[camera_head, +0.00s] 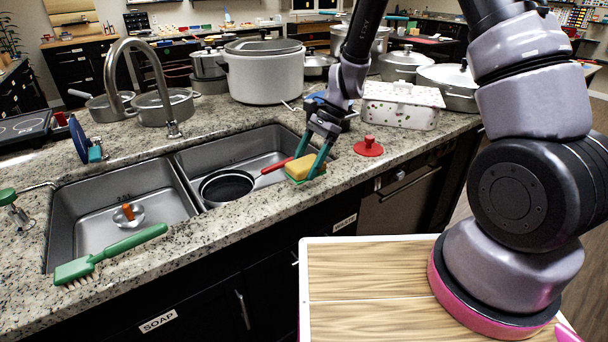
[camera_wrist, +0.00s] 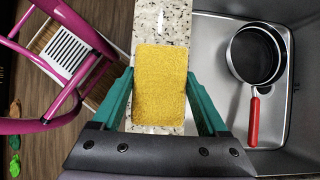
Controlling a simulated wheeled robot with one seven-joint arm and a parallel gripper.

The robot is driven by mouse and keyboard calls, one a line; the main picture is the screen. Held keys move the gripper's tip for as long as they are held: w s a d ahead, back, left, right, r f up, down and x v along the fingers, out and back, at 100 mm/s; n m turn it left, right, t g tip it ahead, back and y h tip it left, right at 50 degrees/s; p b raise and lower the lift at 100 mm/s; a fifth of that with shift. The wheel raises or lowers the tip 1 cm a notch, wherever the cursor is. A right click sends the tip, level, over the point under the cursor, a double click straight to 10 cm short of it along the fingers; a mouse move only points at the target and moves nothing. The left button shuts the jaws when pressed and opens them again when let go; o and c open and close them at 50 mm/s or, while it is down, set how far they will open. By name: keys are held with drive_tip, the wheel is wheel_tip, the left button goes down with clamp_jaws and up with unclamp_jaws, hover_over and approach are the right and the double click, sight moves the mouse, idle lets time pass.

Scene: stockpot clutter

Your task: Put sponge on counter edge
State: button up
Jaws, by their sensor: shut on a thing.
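The sponge (camera_head: 299,167) is yellow with a green underside. My gripper (camera_head: 312,168) is shut on it, with a teal finger on each side. In the head view they are at the front edge of the granite counter (camera_head: 345,173), just right of the sink. In the wrist view the sponge (camera_wrist: 160,85) sits between the teal fingers (camera_wrist: 160,100), over the counter strip (camera_wrist: 160,28). I cannot tell whether its underside touches the counter.
A black pan (camera_head: 227,187) with a red handle lies in the right basin (camera_head: 190,165). A red lid (camera_head: 368,147) and a speckled white container (camera_head: 402,105) stand right of my gripper. A green brush (camera_head: 110,254) lies at the front left. Several pots fill the back.

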sight(306, 174)
drive_tip(key=shift+f, duration=1.7)
drive_tip(key=shift+f, duration=0.15)
drive_tip(key=o, duration=1.1)
drive_tip(key=d+r+n+t, duration=0.2)
drive_tip(key=d+r, duration=0.5)
drive_tip(key=r, duration=0.6)
drive_tip(key=d+r+n+t, duration=0.15)
drive_tip(key=d+r, duration=0.45)
drive_tip(key=r, duration=0.7)
drive_tip(key=shift+s+d+r+n+t+h, duration=0.6)
drive_tip(key=shift+s+d+r+t, duration=0.6)
drive_tip(key=shift+s+d+r, duration=0.65)
drive_tip(key=shift+s+d+r+n+t+h, duration=0.55)
drive_tip(key=shift+s+d+r+t, duration=0.8)
drive_tip(key=shift+s+r, duration=0.75)
drive_tip(key=shift+s+d+r+n+t+h, duration=0.6)
drive_tip(key=shift+s+d+r+t, duration=0.5)
drive_tip(key=shift+s+d+r, duration=0.85)
